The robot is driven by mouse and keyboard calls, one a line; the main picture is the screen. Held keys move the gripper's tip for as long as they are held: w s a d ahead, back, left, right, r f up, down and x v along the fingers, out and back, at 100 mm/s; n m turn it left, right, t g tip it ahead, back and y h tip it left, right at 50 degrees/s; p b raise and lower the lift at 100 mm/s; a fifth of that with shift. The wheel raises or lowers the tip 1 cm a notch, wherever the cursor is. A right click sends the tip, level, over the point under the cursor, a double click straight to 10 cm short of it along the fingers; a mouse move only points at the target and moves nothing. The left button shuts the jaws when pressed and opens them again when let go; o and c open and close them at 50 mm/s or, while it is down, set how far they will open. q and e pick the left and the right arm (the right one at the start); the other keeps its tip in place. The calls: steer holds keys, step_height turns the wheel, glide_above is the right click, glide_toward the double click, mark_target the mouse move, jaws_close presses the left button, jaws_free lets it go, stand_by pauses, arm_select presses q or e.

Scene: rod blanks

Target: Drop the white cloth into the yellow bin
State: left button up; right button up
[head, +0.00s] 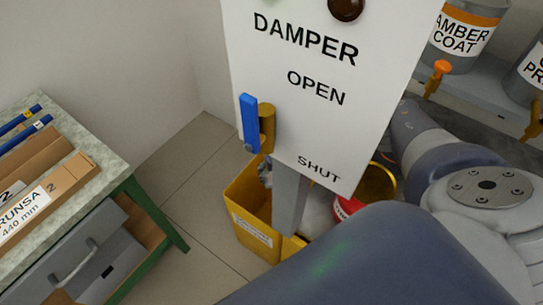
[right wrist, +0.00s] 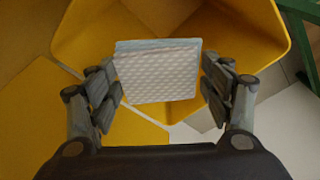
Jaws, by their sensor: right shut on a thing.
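The white cloth (right wrist: 158,78) shows in the right wrist view as a dimpled, squarish folded pad with a pale blue layer at its far edge. My right gripper (right wrist: 160,88) is shut on it, a finger on each side. The yellow bin (right wrist: 275,45) opens below and beyond the cloth. In the head view the yellow bin (head: 245,238) stands on the floor with a white label on its front. My right gripper (head: 265,172) shows only in part at the bin's opening, mostly hidden by the damper panel. The cloth cannot be made out there. My left gripper is not in view.
The white damper panel (head: 310,85), with a blue-handled lever (head: 250,122), stands on a grey post before the bin. A green-legged bench (head: 118,165) with cartons is at left. Paint containers (head: 465,40) are at upper right. Tiled floor (head: 185,195) is clear between bench and bin.

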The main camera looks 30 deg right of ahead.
steer(key=o, duration=1)
step_height(320, 180, up, 12)
steer(key=s, duration=0.1)
steer(key=shift+s+a, duration=0.3)
steer(key=shift+s, duration=0.05)
